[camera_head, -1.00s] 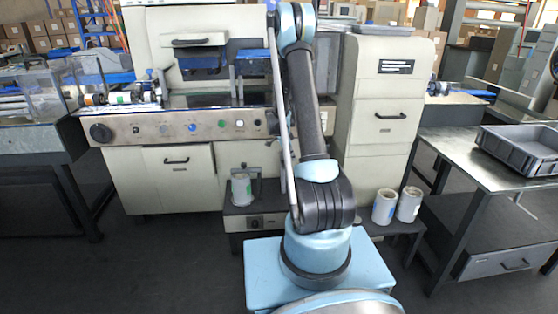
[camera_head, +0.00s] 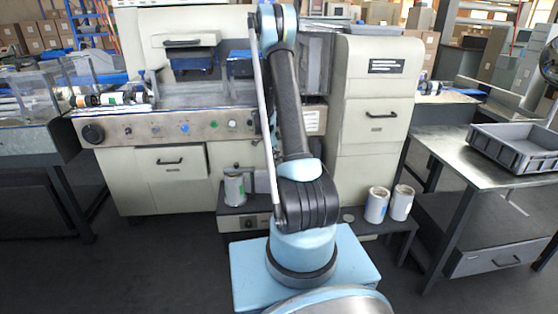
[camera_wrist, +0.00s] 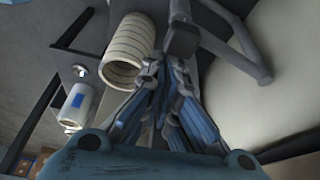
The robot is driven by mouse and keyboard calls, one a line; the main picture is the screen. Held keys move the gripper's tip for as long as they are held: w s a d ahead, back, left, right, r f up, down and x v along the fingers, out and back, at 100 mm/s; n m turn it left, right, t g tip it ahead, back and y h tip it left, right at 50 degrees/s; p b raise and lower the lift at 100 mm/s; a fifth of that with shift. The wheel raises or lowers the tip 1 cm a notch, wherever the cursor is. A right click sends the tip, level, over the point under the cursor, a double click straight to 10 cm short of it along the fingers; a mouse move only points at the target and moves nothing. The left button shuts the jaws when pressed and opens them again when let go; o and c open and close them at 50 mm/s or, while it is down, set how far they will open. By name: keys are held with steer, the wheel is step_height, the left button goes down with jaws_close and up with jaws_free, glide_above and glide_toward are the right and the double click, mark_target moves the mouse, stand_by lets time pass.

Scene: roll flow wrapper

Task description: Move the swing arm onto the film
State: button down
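In the wrist view, a large cream ribbed roll (camera_wrist: 128,48) lies left of my fingertips. A dark grey bar with a block end (camera_wrist: 183,38), apparently the swing arm, is just beyond the tips; contact cannot be told. My gripper (camera_wrist: 165,68) shows its blue fingers close together, and whether anything is between them is unclear. In the head view my arm hides the gripper.
Two white rolls (camera_head: 388,204) stand on the low shelf right of my arm. A white roll with a blue patch (camera_wrist: 76,106) shows in the wrist view. A metal table (camera_head: 450,150) with a grey crate (camera_head: 515,148) is at the right. The floor at left is clear.

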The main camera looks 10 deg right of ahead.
steer(key=shift+a, duration=0.45)
steer(key=v, duration=0.9)
steer(key=shift+d+r, duration=0.3)
steer(key=shift+r, duration=0.1)
steer(key=s+a+r+n+t+y, duration=0.1)
steer(key=s+r+n, duration=0.4)
steer(key=s+r, duration=0.5)
steer(key=s+a+r+n+y, duration=0.1)
steer(key=s+r+n, duration=0.45)
steer(key=s, duration=0.85)
steer(key=s+a+f+n+y, duration=0.1)
steer(key=s+f+n, duration=0.2)
steer(key=s, duration=0.8)
steer(key=s+a+f+n+t+y, duration=0.1)
steer(key=s+n, duration=0.4)
steer(key=s, duration=0.6)
step_height(320, 180, down, 2)
steer(key=shift+a+f, duration=0.15)
steer(key=shift+a, duration=0.4)
